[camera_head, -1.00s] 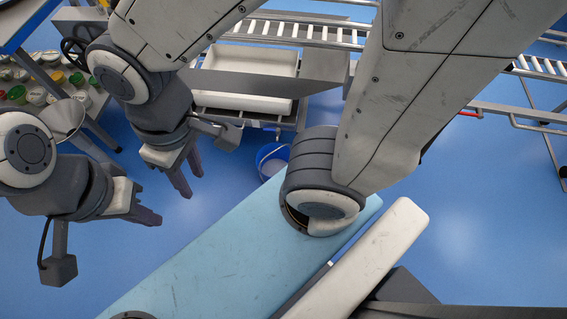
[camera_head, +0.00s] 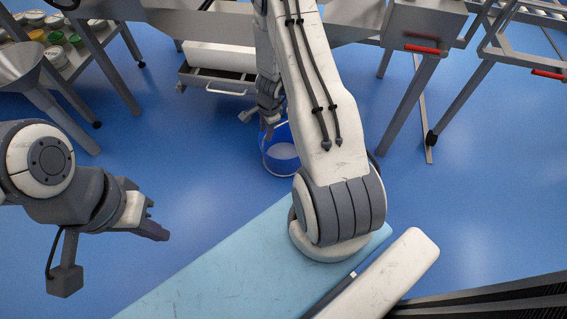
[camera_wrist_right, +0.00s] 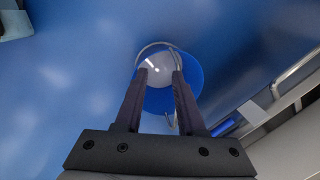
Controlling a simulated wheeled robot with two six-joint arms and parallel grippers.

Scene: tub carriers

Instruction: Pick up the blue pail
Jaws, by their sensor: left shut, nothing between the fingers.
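The blue pail (camera_head: 279,158) stands on the blue floor in the head view, pale inside, partly hidden behind my right arm. My right gripper (camera_head: 268,128) is above the pail's left rim side, pointing down. In the right wrist view its two fingers (camera_wrist_right: 160,72) are apart, with the blue pail (camera_wrist_right: 160,100) showing between and beyond them. A thin curved handle shows at its rim. I cannot tell whether the fingers touch it. My left gripper (camera_head: 150,226) is shut and empty at the left, well away from the pail.
A table leg (camera_head: 408,105) stands to the right. A grey funnel-shaped hopper (camera_head: 20,65) and a shelf of small tubs are at upper left. Floor left of the pail is clear.

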